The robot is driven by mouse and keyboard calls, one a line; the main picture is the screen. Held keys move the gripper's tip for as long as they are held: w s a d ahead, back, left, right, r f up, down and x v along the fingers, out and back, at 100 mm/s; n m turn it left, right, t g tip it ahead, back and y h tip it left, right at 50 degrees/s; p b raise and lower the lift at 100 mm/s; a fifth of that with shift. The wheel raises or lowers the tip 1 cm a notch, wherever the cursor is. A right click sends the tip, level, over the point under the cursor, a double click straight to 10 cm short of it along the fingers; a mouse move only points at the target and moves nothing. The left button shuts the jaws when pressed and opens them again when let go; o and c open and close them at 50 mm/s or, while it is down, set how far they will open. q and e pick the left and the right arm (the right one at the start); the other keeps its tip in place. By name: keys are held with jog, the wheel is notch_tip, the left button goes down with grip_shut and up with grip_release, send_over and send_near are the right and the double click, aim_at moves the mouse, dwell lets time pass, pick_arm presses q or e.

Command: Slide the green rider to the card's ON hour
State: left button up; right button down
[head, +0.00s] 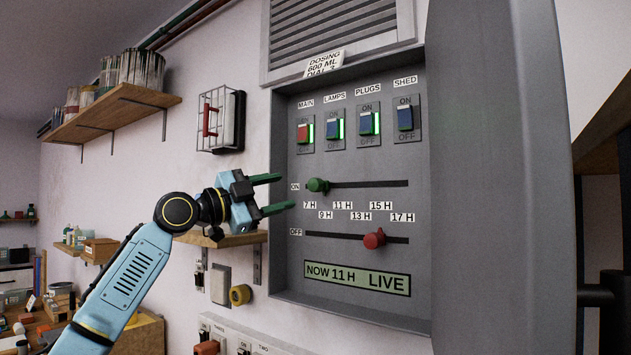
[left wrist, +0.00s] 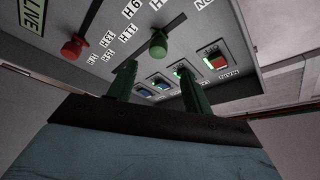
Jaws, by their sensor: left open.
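The green rider (head: 317,185) sits near the left end of the upper ON slot (head: 365,184), above the 7 H and 9 H labels. A red rider (head: 373,238) sits on the lower OFF slot (head: 335,235), near the 13 H and 15 H labels. My left gripper (head: 287,191) is open and empty, its green fingers just left of the green rider and apart from it. In the left wrist view, the green rider (left wrist: 158,43) shows beyond and between the open fingers. A card (head: 324,64) above the panel reads DOSING 600 ML DIAL 3; I see no ON hour on it.
Lit MAIN (head: 304,132), LAMPS and PLUGS switches and an unlit SHED switch (head: 405,118) sit above the slots. A display (head: 357,279) reads NOW 11 H LIVE. The cabinet's raised rim and a grey door (head: 500,180) flank the panel. A small shelf (head: 222,239) lies below my gripper.

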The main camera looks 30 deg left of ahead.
aim_at(311, 186)
pick_arm(q)
jog(key=p+x, duration=0.1)
jog(key=x, duration=0.3)
jog(key=shift+w+d, duration=0.15)
jog(key=shift+w, duration=0.1)
jog(key=p+x, duration=0.2)
jog(key=x, duration=0.2)
jog(key=shift+w+d, duration=0.2)
jog(key=shift+w, duration=0.45)
pick_arm(e)
jog(key=r, duration=0.3)
jog(key=shift+s+r, duration=0.2)
jog(key=shift+s, duration=0.15)
pick_arm(q)
jog(key=shift+c, duration=0.4)
grip_shut()
pick_arm(e)
jog(key=shift+s, duration=0.1)
